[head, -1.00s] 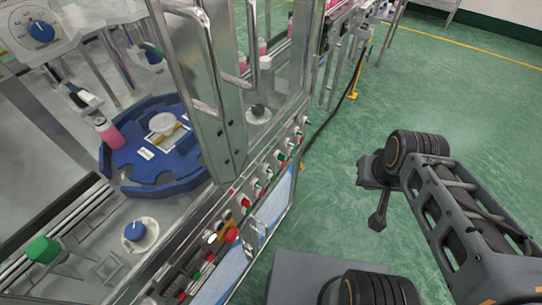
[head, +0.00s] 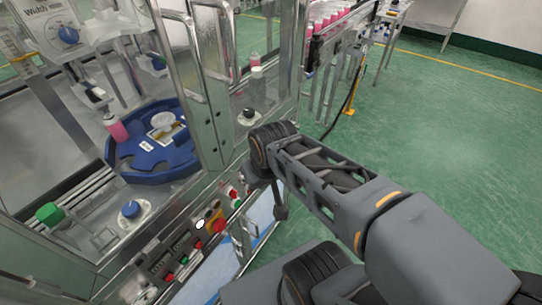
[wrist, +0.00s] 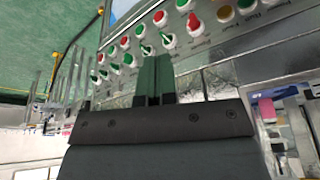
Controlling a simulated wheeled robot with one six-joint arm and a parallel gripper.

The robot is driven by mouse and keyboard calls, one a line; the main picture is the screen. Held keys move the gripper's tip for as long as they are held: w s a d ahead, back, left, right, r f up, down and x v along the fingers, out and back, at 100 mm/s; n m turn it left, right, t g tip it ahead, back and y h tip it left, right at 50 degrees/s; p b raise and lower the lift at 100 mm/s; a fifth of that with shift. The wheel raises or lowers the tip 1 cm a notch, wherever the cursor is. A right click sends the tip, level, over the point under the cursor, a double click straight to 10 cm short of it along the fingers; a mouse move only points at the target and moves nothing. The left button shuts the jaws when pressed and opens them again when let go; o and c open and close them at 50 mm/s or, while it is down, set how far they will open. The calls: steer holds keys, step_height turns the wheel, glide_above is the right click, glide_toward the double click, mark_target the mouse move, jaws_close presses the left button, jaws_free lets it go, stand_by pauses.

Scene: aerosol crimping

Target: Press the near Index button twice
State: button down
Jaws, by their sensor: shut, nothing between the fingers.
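The control panel (head: 190,245) runs along the front of the machine and carries several small buttons and switches. Its rows also show in the wrist view (wrist: 205,42), with red buttons (wrist: 160,18), green buttons (wrist: 140,31) and green-levered switches (wrist: 166,40). The lettering is too small to read, so I cannot tell which is the near Index button. My gripper (wrist: 153,62) is shut and empty, its dark green fingers pointing at the panel. The fingertips appear just below the switch row in the picture; contact cannot be told. In the head view my arm hides part of the panel.
A red mushroom button (head: 220,226) on a yellow plate sits on the panel near a lit white button (head: 201,224). A blue rotary table (head: 150,165) is behind, beside metal frame posts (head: 207,90). Green floor (head: 440,130) to the right is open.

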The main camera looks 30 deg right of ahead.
steer(key=w+d+f+m+t+h+b, duration=0.5)
steer(key=w+d+f+t+b, duration=0.4)
steer(key=w+d+f+b, duration=0.95)
steer(key=s+d+f+t+y+b, duration=0.1)
steer(key=s+d+f+t+b, duration=0.4)
steer(key=t+b, duration=0.5)
steer(key=shift+s+d+f+t+b, duration=0.15)
steer(key=shift+s+d+t+b, duration=0.5)
steer(key=shift+b, duration=4)
steer(key=shift+w+d, duration=0.1)
steer(key=shift+d, duration=0.3)
steer(key=w+a, duration=0.4)
steer(key=w, duration=0.3)
steer(key=shift+w+g, duration=0.3)
steer(key=shift+g, duration=0.05)
